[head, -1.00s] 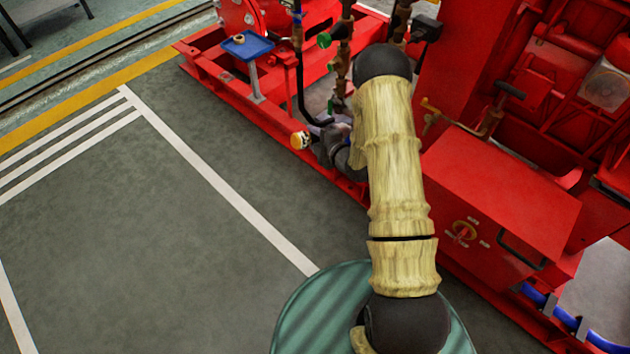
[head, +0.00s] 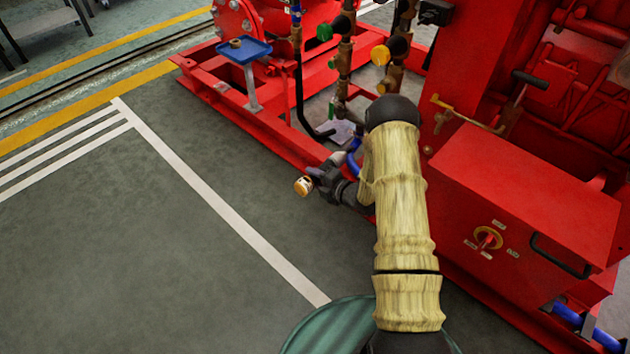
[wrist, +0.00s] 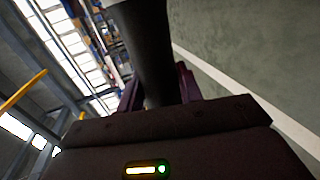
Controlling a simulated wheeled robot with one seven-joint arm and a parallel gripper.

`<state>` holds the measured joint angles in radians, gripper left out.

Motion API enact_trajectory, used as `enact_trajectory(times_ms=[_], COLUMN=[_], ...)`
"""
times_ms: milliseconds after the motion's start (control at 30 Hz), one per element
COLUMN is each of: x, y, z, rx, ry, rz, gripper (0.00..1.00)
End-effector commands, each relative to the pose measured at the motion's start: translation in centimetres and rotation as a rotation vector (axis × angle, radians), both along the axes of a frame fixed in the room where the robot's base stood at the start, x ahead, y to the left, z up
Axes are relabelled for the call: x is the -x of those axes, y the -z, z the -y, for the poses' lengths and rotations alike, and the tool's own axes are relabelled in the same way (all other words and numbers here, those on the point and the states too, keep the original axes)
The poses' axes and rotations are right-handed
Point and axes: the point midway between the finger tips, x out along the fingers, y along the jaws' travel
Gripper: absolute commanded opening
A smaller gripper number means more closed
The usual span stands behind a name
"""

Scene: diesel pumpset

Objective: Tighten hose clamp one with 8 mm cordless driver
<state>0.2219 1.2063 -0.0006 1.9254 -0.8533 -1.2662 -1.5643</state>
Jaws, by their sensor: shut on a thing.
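My gripper (wrist: 158,88) is shut on a dark cylindrical thing, most likely the handle of the cordless driver (wrist: 148,45), which runs up between the fingers in the wrist view. In the head view my gripper (head: 328,178) is at the end of my bent arm, in front of the red base frame, with a round gold-and-white end at its left. The driver's socket cannot be made out. A blue hose (head: 575,318) with pale bands, possibly clamps, runs low at the right edge. Which band is hose clamp one cannot be told.
The red pumpset frame (head: 275,122) carries pipes and a green-capped valve (head: 324,32). A blue tray (head: 243,50) stands on a post there. A red box (head: 520,190) with a switch is right of my arm. The floor at left is clear.

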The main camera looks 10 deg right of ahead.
Motion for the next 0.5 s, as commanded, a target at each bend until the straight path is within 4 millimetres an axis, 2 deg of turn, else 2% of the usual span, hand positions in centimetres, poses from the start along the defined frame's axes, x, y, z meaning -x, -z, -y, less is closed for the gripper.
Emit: enact_trajectory(times_ms=[233, 500], x=[0.0, -1.1], y=[-0.2, -0.2], z=[0.0, 1.5], rx=[0.001, 0.001], ry=[-0.001, 0.001], rz=[0.004, 0.006], gripper=[0.00, 0.00])
